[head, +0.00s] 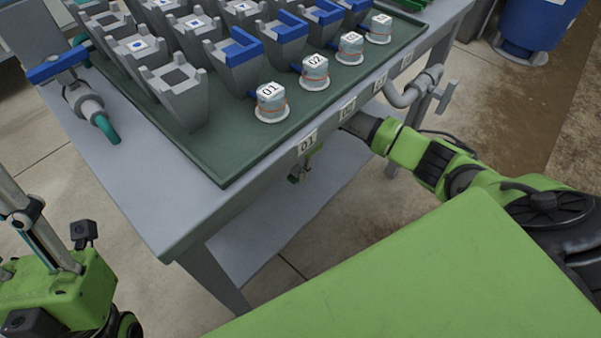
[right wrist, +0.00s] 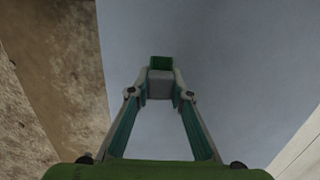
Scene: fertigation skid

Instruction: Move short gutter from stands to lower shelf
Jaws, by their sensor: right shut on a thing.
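My right gripper (right wrist: 160,92) is shut on a small grey and green piece (right wrist: 160,62), apparently the short gutter, which shows only in part. In the head view my right arm reaches in from the right to the table's front edge. The right gripper (head: 303,172) shows there only in part, below that edge and above the lower shelf (head: 270,215). The shelf also fills much of the right wrist view (right wrist: 230,60), behind the held piece. Grey stands (head: 180,98) with notched tops stand on the table.
The stands and several white-capped cups (head: 271,104) share a dark green tray (head: 225,165) on the grey table (head: 160,215). A pipe fitting (head: 410,92) juts from the front edge, right of my arm. A blue barrel (head: 540,25) stands at the upper right. The visible shelf looks clear.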

